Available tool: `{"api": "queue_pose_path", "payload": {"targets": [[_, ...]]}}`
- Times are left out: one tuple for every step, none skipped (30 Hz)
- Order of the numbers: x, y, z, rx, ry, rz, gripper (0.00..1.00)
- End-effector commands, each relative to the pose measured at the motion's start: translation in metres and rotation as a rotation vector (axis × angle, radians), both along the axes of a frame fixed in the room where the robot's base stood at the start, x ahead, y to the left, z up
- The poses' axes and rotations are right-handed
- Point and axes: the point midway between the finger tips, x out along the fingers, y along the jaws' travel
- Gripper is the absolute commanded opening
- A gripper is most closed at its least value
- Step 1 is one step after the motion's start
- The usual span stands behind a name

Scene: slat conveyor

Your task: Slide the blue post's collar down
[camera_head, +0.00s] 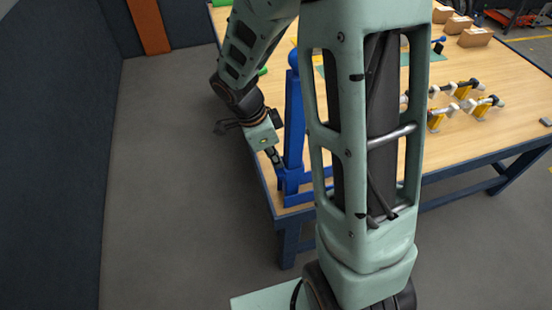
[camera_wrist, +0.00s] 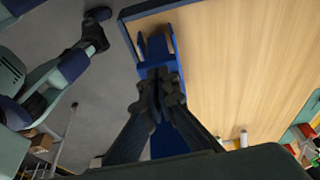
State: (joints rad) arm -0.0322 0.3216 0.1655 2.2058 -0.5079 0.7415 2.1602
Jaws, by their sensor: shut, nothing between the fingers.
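The blue post (camera_head: 293,120) stands upright on the near left corner of the table, with a round knob (camera_head: 294,59) on top. Its foot is a wider blue base (camera_head: 296,199). A wider blue block shows low on the post; I cannot tell whether it is the collar. My gripper (camera_head: 277,160) is low at the left of the post, pointing down, close to its lower part. In the wrist view my gripper (camera_wrist: 160,76) is shut and empty over the blue base (camera_wrist: 157,48), hiding part of it. I cannot tell whether the fingers touch the post.
The wooden table (camera_head: 465,125) extends to the right, its near left corner beside the post. Yellow and grey fixtures (camera_head: 462,104) stand on it, with cardboard boxes (camera_head: 474,38) farther back. My own arm blocks the middle of the head view. The floor at the left is clear.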

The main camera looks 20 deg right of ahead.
Motion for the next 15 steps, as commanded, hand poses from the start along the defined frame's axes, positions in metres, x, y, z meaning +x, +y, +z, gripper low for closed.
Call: {"api": "queue_pose_path", "payload": {"targets": [[0.0,0.0,-0.006,0.0,-0.001,0.0,0.0],[0.0,0.0,-0.009,0.0,-0.001,0.001,0.0],[0.0,0.0,-0.012,0.0,-0.001,0.001,0.0],[0.0,0.001,-0.015,0.0,-0.001,0.001,0.0],[0.0,0.001,-0.018,0.0,-0.001,0.0,0.0],[0.0,0.001,-0.022,0.0,-0.001,0.0,0.0],[0.0,0.001,-0.026,0.001,-0.001,-0.001,0.0],[0.0,0.0,-0.028,0.0,-0.001,-0.001,0.0],[0.0,0.0,-0.032,0.0,-0.001,-0.001,0.0],[0.0,0.0,-0.035,0.0,-0.001,0.0,0.0],[0.0,0.0,-0.038,0.0,-0.001,0.0,0.0],[0.0,0.0,-0.042,0.0,-0.001,0.0,0.0],[0.0,0.0,-0.045,0.0,-0.001,0.0,0.0],[0.0,0.001,-0.048,0.0,-0.001,0.0,0.0],[0.0,0.0,-0.052,0.001,0.0,0.0,0.0]]}}
